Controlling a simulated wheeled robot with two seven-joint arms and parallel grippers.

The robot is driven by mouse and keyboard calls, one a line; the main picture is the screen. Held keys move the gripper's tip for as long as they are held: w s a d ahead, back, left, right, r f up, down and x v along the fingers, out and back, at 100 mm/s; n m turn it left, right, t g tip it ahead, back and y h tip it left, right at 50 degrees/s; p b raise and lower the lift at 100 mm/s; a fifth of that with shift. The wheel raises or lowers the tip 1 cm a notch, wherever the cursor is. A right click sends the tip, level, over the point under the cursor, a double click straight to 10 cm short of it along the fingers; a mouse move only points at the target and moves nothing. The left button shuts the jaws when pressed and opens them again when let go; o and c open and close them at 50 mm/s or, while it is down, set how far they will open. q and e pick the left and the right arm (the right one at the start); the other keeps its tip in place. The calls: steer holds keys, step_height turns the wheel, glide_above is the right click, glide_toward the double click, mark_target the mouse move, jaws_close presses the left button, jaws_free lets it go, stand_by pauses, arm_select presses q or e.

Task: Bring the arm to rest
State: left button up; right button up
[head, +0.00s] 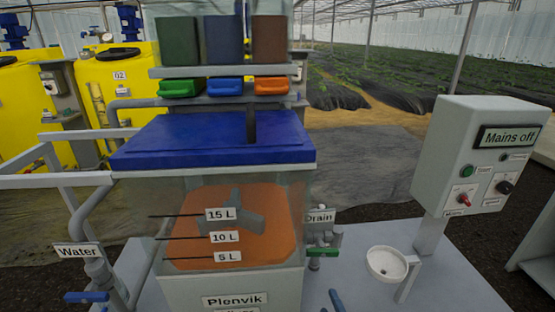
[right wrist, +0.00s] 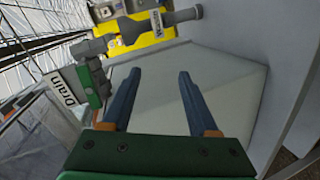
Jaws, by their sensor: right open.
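My right gripper (right wrist: 155,100) is open in the right wrist view, with two blue fingers apart and nothing between them. Its fingers point over the pale bench top (right wrist: 225,85). The drain valve's green handle (right wrist: 92,87) is left of the fingers, apart from them. In the head view only a blue fingertip, apparently of this gripper, shows at the bottom edge (head: 336,300), right of the tank. The rest of the right arm is hidden below the frame. My left gripper is not in view.
The control box (head: 475,160) reads "Mains off". The blue water handle (head: 86,297) is lower left.

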steer(key=s+d+f+m+g, duration=0.1)
steer(key=s+f+m+g, duration=0.15)
steer(key=s+f, duration=0.4)
steer(key=s+d+f+m+g, duration=0.1)
steer(key=s+f+m+g, duration=0.15)
steer(key=f, duration=0.75)
steer(key=s+d+f+m+g, duration=0.1)
steer(key=s+f+m+g, duration=0.2)
steer(key=s, duration=1)
steer(key=s+d+f+m+g+p, duration=0.1)
steer(key=s+f+m+g, duration=0.3)
steer(key=s+f, duration=0.5)
steer(key=s+g, duration=0.1)
steer(key=s, duration=0.3)
steer(key=shift+f+g, duration=0.3)
steer(key=shift+g, duration=0.1)
